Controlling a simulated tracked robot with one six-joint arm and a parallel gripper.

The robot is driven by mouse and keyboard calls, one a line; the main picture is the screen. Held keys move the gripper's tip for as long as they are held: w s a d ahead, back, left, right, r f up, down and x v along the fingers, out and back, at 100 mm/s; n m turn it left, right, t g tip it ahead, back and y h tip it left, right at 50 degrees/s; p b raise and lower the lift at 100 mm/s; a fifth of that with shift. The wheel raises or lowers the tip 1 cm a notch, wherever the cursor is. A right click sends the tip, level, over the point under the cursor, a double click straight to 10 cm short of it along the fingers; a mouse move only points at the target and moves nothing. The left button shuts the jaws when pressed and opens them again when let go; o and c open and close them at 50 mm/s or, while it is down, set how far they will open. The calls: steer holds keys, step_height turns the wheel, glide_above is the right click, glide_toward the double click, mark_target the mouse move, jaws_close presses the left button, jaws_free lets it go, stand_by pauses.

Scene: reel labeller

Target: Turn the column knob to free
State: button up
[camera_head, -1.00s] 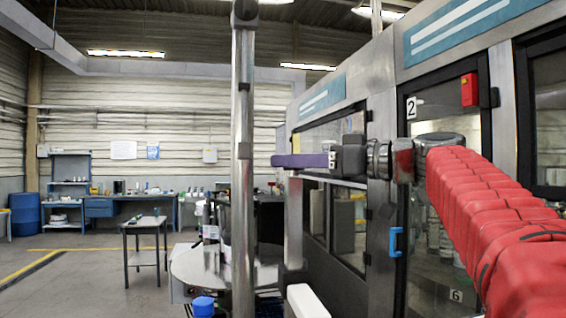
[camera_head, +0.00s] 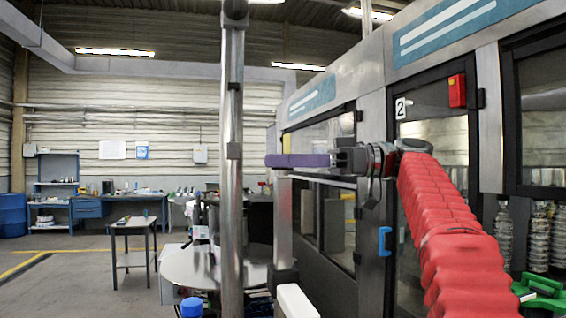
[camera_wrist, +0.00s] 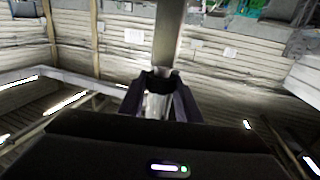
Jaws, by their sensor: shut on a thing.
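My gripper (camera_head: 268,160), with purple fingers, reaches leftward from the end of my red-sleeved arm in the head view. A silver column (camera_head: 283,215) stands directly below the fingers. In the wrist view, the fingers (camera_wrist: 160,88) flank a dark knob-like part (camera_wrist: 158,79), with pale metal between them. The column (camera_wrist: 169,35) runs from there to the top edge of the picture. My gripper is shut on this part, which I take for the column knob. The fingers hide most of it, and its setting cannot be read.
A tall metal pole (camera_head: 232,180) stands left of the fingertips in the head view. A round metal table (camera_head: 195,268) is below. The machine's glazed cabinet (camera_head: 375,120) with a blue handle (camera_head: 385,240) is close on the right. Open floor lies to the left.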

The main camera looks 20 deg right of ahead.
steer(key=shift+n+g, duration=0.3)
steer(key=shift+g, duration=0.1)
steer(key=o, duration=1.1)
steer(key=shift+c, duration=0.2)
steer(key=v, duration=0.7)
steer(key=shift+d+f, duration=0.15)
steer(key=shift+d, duration=0.15)
